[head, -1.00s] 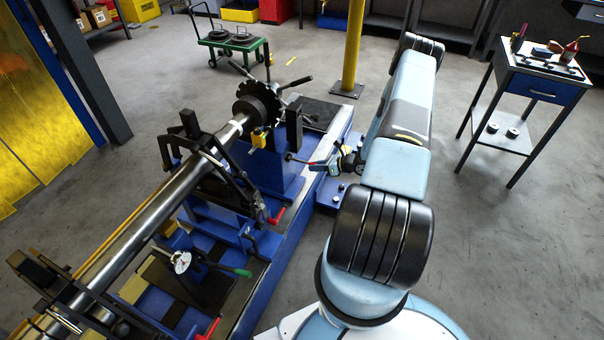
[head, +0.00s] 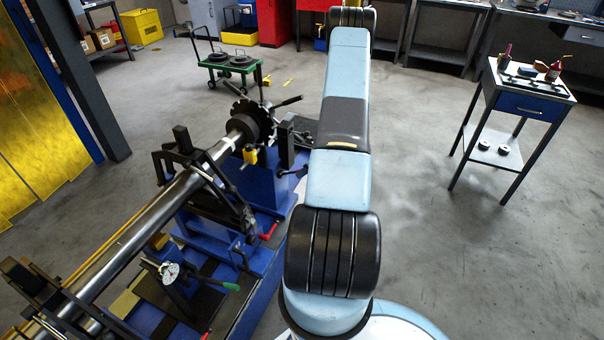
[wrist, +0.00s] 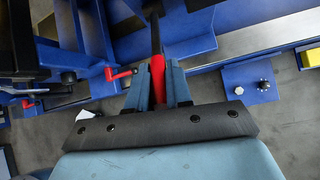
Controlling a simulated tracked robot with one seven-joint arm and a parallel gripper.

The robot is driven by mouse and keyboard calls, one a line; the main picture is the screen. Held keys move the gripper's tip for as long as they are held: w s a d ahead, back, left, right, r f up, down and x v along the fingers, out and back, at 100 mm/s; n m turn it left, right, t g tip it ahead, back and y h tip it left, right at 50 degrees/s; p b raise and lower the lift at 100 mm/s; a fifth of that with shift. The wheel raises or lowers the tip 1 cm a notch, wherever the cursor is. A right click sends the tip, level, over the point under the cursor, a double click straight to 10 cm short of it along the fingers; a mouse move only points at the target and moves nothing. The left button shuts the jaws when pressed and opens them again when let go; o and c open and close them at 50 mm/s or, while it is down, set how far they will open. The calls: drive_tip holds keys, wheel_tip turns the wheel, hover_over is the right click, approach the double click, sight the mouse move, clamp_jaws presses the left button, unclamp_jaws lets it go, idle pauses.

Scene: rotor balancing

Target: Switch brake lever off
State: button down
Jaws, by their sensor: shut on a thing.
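In the wrist view, my gripper (wrist: 158,90) has its two blue fingers closed on the red handle (wrist: 157,66) of the brake lever. The lever's dark shaft (wrist: 155,34) runs from the handle toward the blue machine frame. In the head view, my arm hides the gripper and the red handle. A short dark rod (head: 292,170), which may be part of the lever, shows just left of my arm, beside the blue stand at the rotor's far end.
A long steel rotor (head: 140,225) lies on the blue balancing machine at left. A second red crank handle (wrist: 118,74) is close left of my gripper in the wrist view. A tool table (head: 525,85) stands at right, with open floor before it.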

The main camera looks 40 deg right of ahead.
drive_tip(key=shift+w+a+r, duration=0.1)
drive_tip(key=shift+w+r, duration=0.25)
drive_tip(key=shift+w, duration=0.25)
drive_tip(key=c, duration=1.4)
unclamp_jaws()
drive_tip(key=shift+c, duration=0.2)
drive_tip(key=o, duration=0.4)
drive_tip(key=shift+s+f, duration=0.15)
drive_tip(key=shift+s, duration=0.05)
drive_tip(key=shift+c, duration=0.2)
drive_tip(key=shift+s, duration=0.1)
drive_tip(key=v, duration=1.3)
drive_tip(key=shift+r, duration=0.25)
drive_tip(key=shift+s, duration=0.1)
